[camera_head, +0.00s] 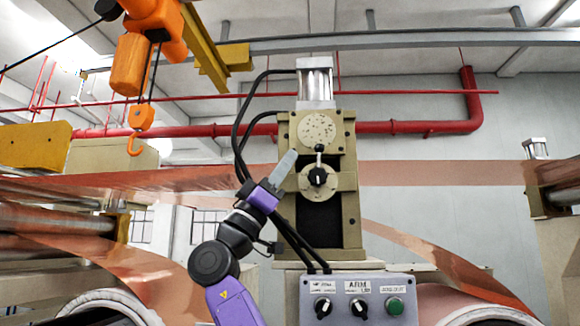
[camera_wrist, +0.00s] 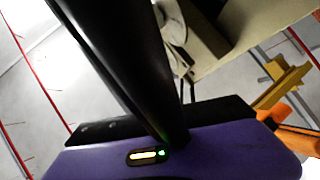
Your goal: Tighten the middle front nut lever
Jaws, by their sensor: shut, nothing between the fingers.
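The nut lever (camera_head: 319,160) is a short, upright arm with a dark ball end. It rises from a round hub with a black centre (camera_head: 318,178) on the front of the beige machine block (camera_head: 342,225). My gripper (camera_head: 291,155) is shut and empty, its grey fingers slanting up and to the right. In the head view its tips appear just left of the lever, with a visible gap; the depth between them is unclear. In the wrist view the dark closed fingers run out of the top of the picture, and the lever cannot be made out.
A grey control panel (camera_head: 345,298) with knobs and a green button sits below the block. Black cables (camera_head: 240,130) hang at its left. Copper foil (camera_head: 150,181) stretches across behind. An orange hoist hook (camera_head: 137,143) hangs at upper left.

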